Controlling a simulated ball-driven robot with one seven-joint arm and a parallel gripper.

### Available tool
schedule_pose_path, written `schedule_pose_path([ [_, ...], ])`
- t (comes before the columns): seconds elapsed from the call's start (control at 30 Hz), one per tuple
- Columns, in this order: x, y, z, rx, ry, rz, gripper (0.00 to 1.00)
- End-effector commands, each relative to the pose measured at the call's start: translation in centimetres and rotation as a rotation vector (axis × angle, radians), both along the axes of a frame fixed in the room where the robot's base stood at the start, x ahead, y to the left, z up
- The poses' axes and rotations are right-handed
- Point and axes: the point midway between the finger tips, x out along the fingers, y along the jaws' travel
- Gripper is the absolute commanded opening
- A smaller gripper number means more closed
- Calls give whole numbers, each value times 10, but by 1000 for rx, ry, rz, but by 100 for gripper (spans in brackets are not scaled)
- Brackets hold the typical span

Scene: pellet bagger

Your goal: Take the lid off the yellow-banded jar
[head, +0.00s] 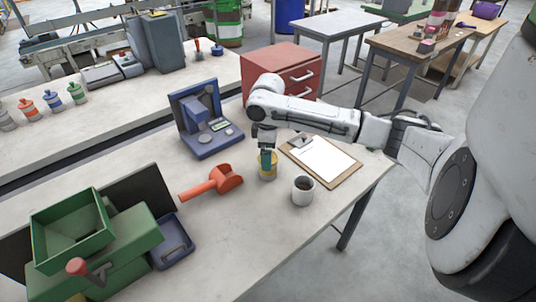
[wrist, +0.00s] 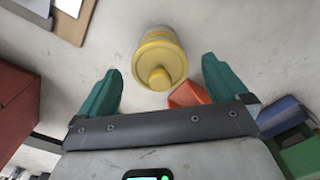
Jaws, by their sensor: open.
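The yellow-banded jar (head: 271,174) stands upright on the light worktop, in front of the clipboard and right of the orange scoop. In the wrist view its yellow lid (wrist: 160,56) with a round knob (wrist: 160,78) is on the jar. My gripper (head: 265,158) is over the jar in the head view and hides part of its top. In the wrist view my gripper (wrist: 161,68) is open, with one teal finger on each side of the lid and gaps between. Whether the fingertips are level with the lid, I cannot tell.
An orange scoop (head: 226,179) lies left of the jar. A clipboard (head: 345,177), a blue device (head: 205,145), a red drawer cabinet (head: 268,62) and a green hopper machine (head: 138,236) stand around.

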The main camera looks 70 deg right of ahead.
Motion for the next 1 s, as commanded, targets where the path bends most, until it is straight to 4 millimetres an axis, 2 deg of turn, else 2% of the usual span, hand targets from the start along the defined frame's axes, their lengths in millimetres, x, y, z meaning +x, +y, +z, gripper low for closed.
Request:
schedule_pose_path([
  [0.2, 0, 0, -1, 0, -1, 0, 100],
  [0.8, 0, 0, -1, 0, -1, 0, 43],
  [1.0, 0, 0, -1, 0, -1, 0, 43],
])
